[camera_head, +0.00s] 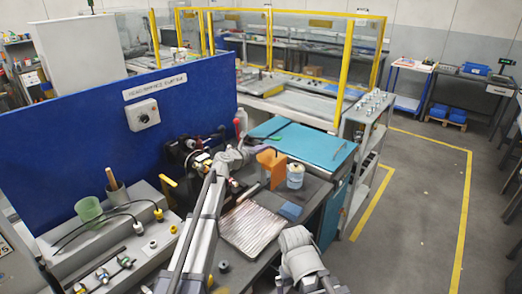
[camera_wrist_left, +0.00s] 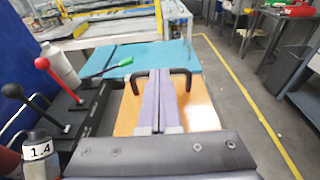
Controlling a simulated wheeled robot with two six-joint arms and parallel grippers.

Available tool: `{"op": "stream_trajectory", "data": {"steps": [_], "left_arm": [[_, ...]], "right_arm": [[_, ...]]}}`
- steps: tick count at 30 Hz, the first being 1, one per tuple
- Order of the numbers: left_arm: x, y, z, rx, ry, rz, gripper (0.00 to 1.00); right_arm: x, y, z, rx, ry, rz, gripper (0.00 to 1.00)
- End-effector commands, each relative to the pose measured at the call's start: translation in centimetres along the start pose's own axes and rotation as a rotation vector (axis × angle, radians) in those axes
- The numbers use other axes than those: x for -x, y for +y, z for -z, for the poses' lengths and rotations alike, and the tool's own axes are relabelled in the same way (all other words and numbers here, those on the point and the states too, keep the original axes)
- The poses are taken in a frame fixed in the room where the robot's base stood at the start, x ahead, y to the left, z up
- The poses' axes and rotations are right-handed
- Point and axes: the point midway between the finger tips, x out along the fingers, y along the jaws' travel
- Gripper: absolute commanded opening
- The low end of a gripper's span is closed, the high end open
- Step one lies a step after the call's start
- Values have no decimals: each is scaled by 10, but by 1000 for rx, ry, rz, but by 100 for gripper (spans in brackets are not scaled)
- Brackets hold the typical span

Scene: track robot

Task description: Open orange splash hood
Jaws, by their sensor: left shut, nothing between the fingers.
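The orange splash hood (camera_head: 272,168) stands on the grey machine beyond the ribbed metal tray in the head view. In the left wrist view the hood (camera_wrist_left: 200,112) lies below my fingers, with a black bar handle (camera_wrist_left: 188,75) at its far side. My left gripper (camera_head: 274,147) reaches the hood's top from the left. Its two purple fingers (camera_wrist_left: 167,72) are together and empty, crossing the middle of the handle. I cannot tell whether they touch it or pass under or over its bar. My right gripper is out of view; only part of that arm shows at the bottom.
A blue panel (camera_head: 80,125) stands behind at left. Red-knobbed and black-knobbed levers (camera_wrist_left: 42,63) and a white bottle (camera_wrist_left: 60,62) are left of the hood. A white-blue can (camera_head: 295,176) stands at its right. A teal mat (camera_head: 315,148) lies beyond.

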Motion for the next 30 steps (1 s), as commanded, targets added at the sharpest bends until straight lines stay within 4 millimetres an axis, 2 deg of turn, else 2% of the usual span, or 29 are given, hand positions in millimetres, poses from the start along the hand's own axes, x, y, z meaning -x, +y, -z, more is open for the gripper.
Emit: {"op": "stream_trajectory", "data": {"steps": [8, 11, 17, 24, 30], "left_arm": [[2, 0, 0, 0, 0, 0, 0], [9, -2, -1, 0, 0, 0, 0], [42, -9, -3, 0, 0, 2, 0], [95, -7, -2, 1, 0, 1, 0], [122, -6, -2, -1, 0, 2, 0]], "right_arm": [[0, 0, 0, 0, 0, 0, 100], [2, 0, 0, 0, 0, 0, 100], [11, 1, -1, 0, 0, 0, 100], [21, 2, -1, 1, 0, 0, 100], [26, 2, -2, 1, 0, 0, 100]]}}
